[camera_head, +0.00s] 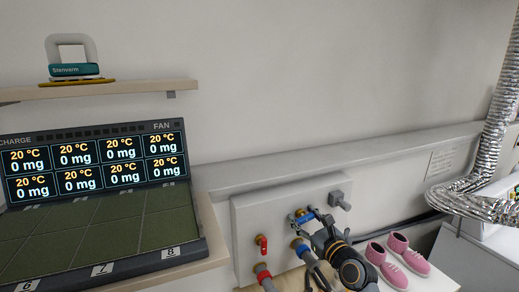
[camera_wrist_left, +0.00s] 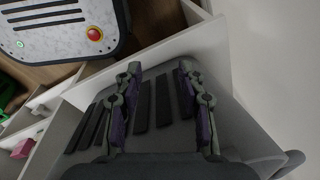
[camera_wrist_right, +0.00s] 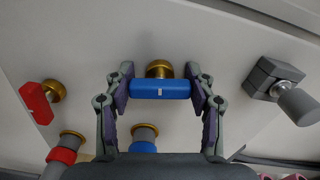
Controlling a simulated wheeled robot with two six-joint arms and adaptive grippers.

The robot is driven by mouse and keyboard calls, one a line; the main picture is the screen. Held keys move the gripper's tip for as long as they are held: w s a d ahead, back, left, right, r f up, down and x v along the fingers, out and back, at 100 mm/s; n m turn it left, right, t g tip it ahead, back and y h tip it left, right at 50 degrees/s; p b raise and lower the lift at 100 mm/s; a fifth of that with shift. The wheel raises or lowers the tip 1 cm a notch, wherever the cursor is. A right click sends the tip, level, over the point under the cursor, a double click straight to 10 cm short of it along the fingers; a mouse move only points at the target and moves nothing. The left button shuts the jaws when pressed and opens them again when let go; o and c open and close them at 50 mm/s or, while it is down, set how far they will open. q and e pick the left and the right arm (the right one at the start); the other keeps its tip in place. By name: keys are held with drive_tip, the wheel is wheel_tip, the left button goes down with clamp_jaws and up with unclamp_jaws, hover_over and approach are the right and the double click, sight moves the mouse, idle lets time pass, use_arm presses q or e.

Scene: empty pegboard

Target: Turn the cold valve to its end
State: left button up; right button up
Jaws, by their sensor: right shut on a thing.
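The cold valve has a blue handle (camera_wrist_right: 160,89) on a brass stem (camera_wrist_right: 159,69), mounted on a white wall panel (camera_head: 245,220). In the right wrist view the handle lies level across the picture. My right gripper (camera_wrist_right: 160,88) is shut on the handle, with one finger at each end of it. In the head view my right gripper (camera_head: 318,222) reaches the panel, and the blue handle (camera_head: 308,216) shows just beyond its fingers. My left gripper (camera_wrist_left: 158,75) is open and empty in the left wrist view, with its fingers wide apart over a grey slotted surface.
A red valve handle (camera_wrist_right: 38,102) sits left of the blue one. A red-banded pipe (camera_wrist_right: 63,153) and a blue-banded pipe (camera_wrist_right: 143,144) are below. A grey fixture (camera_wrist_right: 272,78) is at right. Pink shoes (camera_head: 398,258) stand on a white surface right of the arm.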

drive_tip(key=shift+m+p, duration=0.7)
drive_tip(key=shift+p, duration=0.5)
drive_tip(key=shift+m+p, duration=0.6)
drive_tip(key=shift+p, duration=0.1)
drive_tip(key=o, duration=0.9)
drive_tip(key=shift+c, duration=0.2)
drive_tip(key=v, duration=1.2)
drive_tip(key=shift+f, duration=0.15)
